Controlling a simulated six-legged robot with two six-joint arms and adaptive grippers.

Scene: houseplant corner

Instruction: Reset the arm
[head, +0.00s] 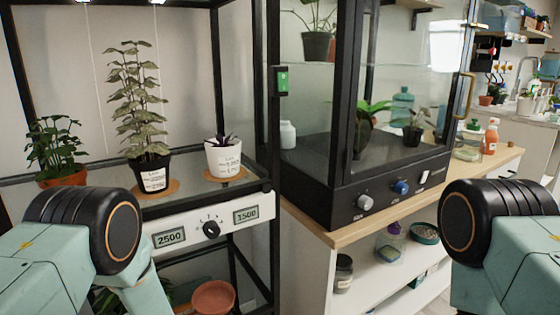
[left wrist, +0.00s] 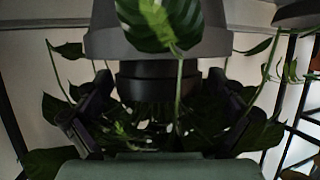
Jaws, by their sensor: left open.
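My left gripper (left wrist: 160,90) shows in the left wrist view, with its dark fingers spread apart on either side. A green leaf (left wrist: 160,20) and its stem hang in front of a grey rounded shape (left wrist: 105,42) at the top. More dark leaves (left wrist: 255,135) surround the fingers; I cannot tell whether any touch them. I see nothing clearly gripped. In the head view my two arms show only as teal links with black joints at lower left and lower right. Neither gripper shows there, and my right gripper is out of sight.
A black-framed plant rack stands ahead left, holding a leafy plant in a terracotta pot (head: 63,177), a tall plant (head: 133,95) and a white pot (head: 224,158). A glass cabinet (head: 400,185) stands on a wooden-topped shelf unit. An empty terracotta pot (head: 213,298) is lower down.

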